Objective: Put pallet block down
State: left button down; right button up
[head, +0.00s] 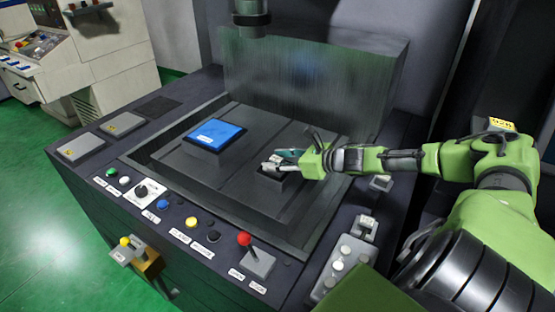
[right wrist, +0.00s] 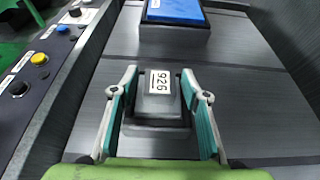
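The pallet block appears to be a small dark grey block (right wrist: 160,107) with a white "926" label on top. In the right wrist view it sits upright between the fingers of my right gripper (right wrist: 160,82). Narrow gaps show between the block's upper part and both fingers, so the gripper looks slightly open around it. In the head view my right gripper (head: 278,162) is low over the machine's work table (head: 235,183), and the block (head: 274,174) is partly hidden under the fingers. The block seems to rest on the table; its underside is hidden. My left gripper is not in view.
A larger dark block with a blue top (head: 215,133) stands left of the gripper; it also shows in the right wrist view (right wrist: 174,11). A raised rim surrounds the work table. A red-knobbed lever (head: 246,240) and several buttons line the front. A vertical head (head: 251,18) hangs above.

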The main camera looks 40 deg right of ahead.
jog(key=shift+r, duration=0.2)
jog(key=shift+v, duration=0.8)
jog(key=shift+s+d+r+p, duration=0.15)
jog(key=shift+s+p, duration=0.15)
jog(key=shift+s, duration=0.2)
jog(key=p+v, duration=0.5)
jog(key=v, duration=0.4)
jog(key=shift+s+r, duration=0.1)
